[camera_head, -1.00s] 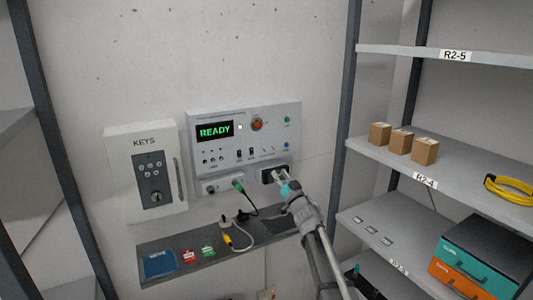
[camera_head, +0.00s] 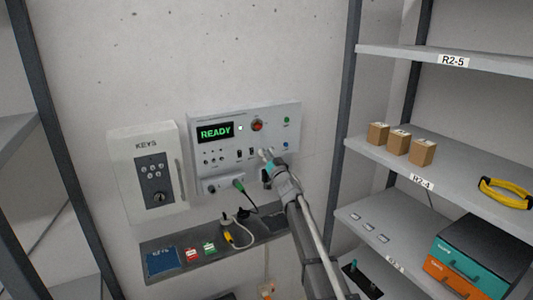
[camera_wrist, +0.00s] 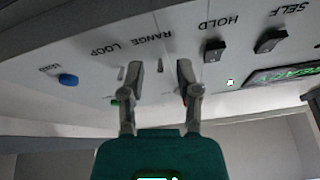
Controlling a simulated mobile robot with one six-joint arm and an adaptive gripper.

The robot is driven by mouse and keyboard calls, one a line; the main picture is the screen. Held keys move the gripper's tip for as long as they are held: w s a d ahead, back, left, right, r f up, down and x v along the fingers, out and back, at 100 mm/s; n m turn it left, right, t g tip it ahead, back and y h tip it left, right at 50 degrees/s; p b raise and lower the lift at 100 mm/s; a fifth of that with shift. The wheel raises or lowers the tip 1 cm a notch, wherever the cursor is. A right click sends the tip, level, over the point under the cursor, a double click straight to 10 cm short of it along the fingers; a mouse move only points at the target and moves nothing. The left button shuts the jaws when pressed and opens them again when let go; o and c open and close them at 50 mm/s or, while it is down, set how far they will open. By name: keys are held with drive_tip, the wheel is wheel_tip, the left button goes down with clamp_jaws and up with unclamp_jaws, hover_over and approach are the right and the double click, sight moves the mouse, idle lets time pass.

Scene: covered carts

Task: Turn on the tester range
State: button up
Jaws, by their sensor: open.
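The tester is a pale wall panel (camera_head: 215,111) with a lit green READY display (camera_head: 215,132). In the wrist view its labels appear upside down: SELF, HOLD, RANGE and LOOP. A small dark part, seemingly the range switch (camera_wrist: 160,69), shows by the RANGE label between my fingertips; its position cannot be read. My gripper (camera_head: 265,155) is open at the right of the panel's lower switch row and hides that spot in the head view. In the wrist view my gripper (camera_wrist: 160,80) has its fingers apart with nothing held. Contact with the panel cannot be told.
The HOLD switch (camera_wrist: 214,50) and SELF switch (camera_wrist: 270,41) sit beside my fingers. A blue button (camera_wrist: 68,79) is on the other side. Below, a narrow shelf (camera_head: 215,257) holds cables and tags. A KEYS box (camera_head: 124,152) hangs left; a rack (camera_head: 462,165) stands right.

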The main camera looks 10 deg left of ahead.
clamp_jaws()
drive_tip(key=shift+d+r+g+h+p, duration=0.1)
drive_tip(key=shift+r+g+h+p, duration=0.35)
drive_tip(key=shift+p, duration=0.8)
drive_tip(key=g+p, duration=0.1)
drive_tip(key=p, duration=0.1)
drive_tip(key=g+h+p, duration=0.1)
drive_tip(key=p, duration=0.2)
drive_tip(key=shift+r+g+h+p, duration=0.25)
drive_tip(key=shift+r+g+p, duration=0.05)
drive_tip(key=shift+g, duration=0.05)
drive_tip(key=g+h+p, duration=0.1)
drive_tip(key=p, duration=0.1)
drive_tip(key=g+p, duration=0.1)
drive_tip(key=p, duration=0.2)
drive_tip(key=shift+r+h+p, duration=0.3)
drive_tip(key=shift+r+h, duration=0.1)
drive_tip(key=shift+w+g+h+p, duration=0.1)
drive_tip(key=shift+g+h+p, duration=0.4)
drive_tip(key=shift+g+p, duration=0.7)
drive_tip(key=shift+t, duration=0.3)
unclamp_jaws()
